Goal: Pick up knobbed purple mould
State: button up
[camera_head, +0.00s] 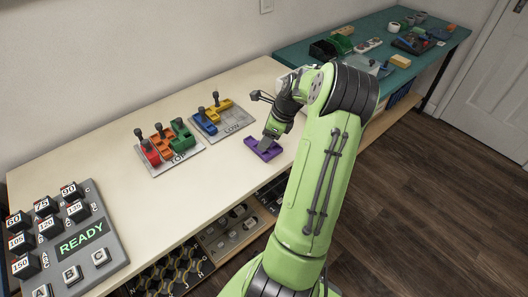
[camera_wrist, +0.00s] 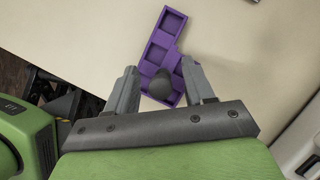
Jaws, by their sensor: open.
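The purple mould (camera_head: 264,150) lies on the cream tabletop near its front edge, right of the grey boards. In the wrist view the purple mould (camera_wrist: 164,40) shows several square recesses in a row and a dark round knob near its lower end. My gripper (camera_wrist: 162,78) is open, with one grey finger on each side of the knob, apart from it. In the head view my gripper (camera_head: 267,140) is right over the mould, and my arm hides part of what is around it. The height of the fingertips over the tabletop is hard to tell.
A board marked TOP (camera_head: 178,161) holds red, orange and green knobbed pieces. A board marked LOW (camera_head: 236,124) holds blue and yellow ones. A grey READY panel (camera_head: 104,232) stands at the left. The tabletop (camera_head: 110,185) between is clear. A teal table (camera_head: 440,60) is behind.

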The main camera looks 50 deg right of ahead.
jog(key=shift+x, duration=0.8)
jog(key=shift+r, duration=0.2)
grip_shut()
